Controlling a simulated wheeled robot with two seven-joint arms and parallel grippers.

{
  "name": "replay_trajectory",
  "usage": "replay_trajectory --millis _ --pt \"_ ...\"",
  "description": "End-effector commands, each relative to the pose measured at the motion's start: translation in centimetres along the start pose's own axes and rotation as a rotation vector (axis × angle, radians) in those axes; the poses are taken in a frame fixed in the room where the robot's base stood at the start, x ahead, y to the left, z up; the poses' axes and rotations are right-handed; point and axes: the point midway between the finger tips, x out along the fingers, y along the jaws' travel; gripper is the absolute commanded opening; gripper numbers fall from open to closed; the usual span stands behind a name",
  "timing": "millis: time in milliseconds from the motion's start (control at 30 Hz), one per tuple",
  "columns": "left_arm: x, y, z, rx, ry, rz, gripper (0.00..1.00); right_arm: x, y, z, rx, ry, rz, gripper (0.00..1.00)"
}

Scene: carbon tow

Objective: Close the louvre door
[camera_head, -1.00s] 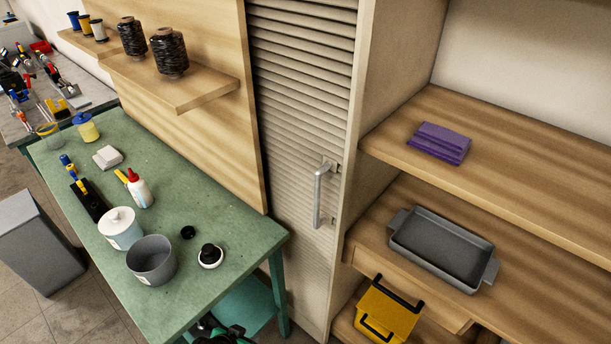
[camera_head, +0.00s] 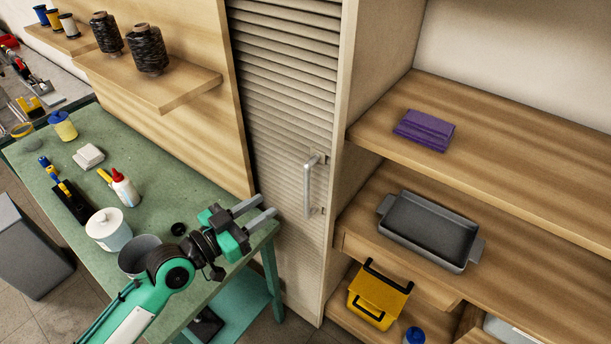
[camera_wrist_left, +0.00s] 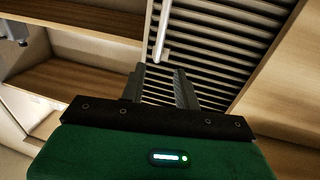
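The louvre door (camera_head: 285,110) is a tall, pale slatted panel in the middle of the head view. It looks flush, or nearly so, with its cabinet frame; I cannot tell whether a small gap is left. Its grey bar handle (camera_head: 308,188) is upright on the right side of the door. My left gripper (camera_head: 270,206) is open and empty, to the left of the handle and apart from it. In the left wrist view the louvre slats (camera_wrist_left: 225,45) and the handle (camera_wrist_left: 161,30) lie beyond the open fingers (camera_wrist_left: 166,85). My right gripper is not in view.
A green table (camera_head: 150,185) with a white tub (camera_head: 108,232), bottles and a grey pot (camera_head: 137,254) stands left, under my left arm. Open wooden shelves at right hold a purple cloth (camera_head: 425,130), a grey tray (camera_head: 430,232) and a yellow bin (camera_head: 379,297).

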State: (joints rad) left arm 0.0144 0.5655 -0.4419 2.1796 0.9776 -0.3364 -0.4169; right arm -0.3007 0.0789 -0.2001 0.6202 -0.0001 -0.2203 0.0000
Motion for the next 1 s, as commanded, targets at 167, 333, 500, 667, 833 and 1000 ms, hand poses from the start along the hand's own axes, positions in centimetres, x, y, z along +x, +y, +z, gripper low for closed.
replay_trajectory --millis 167,333,500,667,833,1000 --pt "2.0 0.0 -0.3 -0.005 0.001 0.000 0.32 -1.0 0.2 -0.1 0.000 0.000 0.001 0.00" --pt "4.9 0.0 -0.3 -0.005 0.001 -0.001 0.32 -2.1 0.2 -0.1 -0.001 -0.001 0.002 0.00" --pt "8.1 0.0 -0.3 -0.005 -0.001 -0.001 0.32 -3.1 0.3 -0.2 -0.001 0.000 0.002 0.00" --pt "10.8 0.0 -0.2 -0.004 -0.001 0.000 0.32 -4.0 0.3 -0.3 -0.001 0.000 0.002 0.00" --pt "12.7 0.0 0.0 -0.004 -0.002 -0.001 0.32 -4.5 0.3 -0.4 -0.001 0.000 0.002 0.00" --pt "13.4 0.0 0.2 -0.002 -0.004 0.000 0.32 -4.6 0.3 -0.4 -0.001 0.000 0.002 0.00"
